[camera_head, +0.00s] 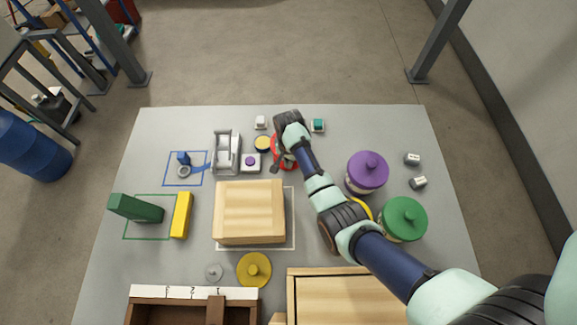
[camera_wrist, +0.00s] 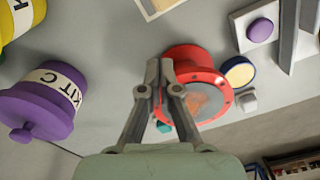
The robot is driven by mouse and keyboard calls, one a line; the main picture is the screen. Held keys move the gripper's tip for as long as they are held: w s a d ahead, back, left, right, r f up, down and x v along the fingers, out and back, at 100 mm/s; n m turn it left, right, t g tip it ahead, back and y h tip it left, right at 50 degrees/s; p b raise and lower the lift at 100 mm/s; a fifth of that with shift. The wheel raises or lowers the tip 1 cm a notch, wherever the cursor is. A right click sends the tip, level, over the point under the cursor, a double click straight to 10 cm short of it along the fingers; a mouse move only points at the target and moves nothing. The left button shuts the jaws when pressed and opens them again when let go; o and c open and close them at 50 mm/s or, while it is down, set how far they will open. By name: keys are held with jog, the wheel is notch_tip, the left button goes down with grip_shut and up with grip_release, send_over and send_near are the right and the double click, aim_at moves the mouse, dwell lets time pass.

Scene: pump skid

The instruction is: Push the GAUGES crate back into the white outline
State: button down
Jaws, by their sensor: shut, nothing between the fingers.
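A pale wooden crate (camera_head: 249,211) sits on the grey table left of centre; no GAUGES lettering is readable on it. The white outline (camera_head: 294,225) shows as a strip along its right and lower sides, so the crate sits off towards the upper left. My gripper (camera_head: 277,168) is beyond the crate's far edge, apart from it, beside a red round flanged part (camera_head: 284,148). In the wrist view my gripper (camera_wrist: 165,62) is shut and empty in front of the red part (camera_wrist: 205,75). A pale-edged corner (camera_wrist: 160,8) shows at the top; I cannot tell whether it is the outline.
A yellow block (camera_head: 181,215) stands close left of the crate. A yellow knobbed disc (camera_head: 254,269) and a second wooden crate (camera_head: 345,300) lie below. Purple (camera_head: 367,172) and green (camera_head: 404,219) canisters stand right, near my arm. A grey bracket (camera_head: 226,153) stands above the crate.

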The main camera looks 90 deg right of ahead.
notch_tip(320, 180, up, 2)
jog(key=shift+s+d+r, duration=0.1)
jog(key=shift+d+r, duration=0.05)
jog(key=shift+r, duration=0.05)
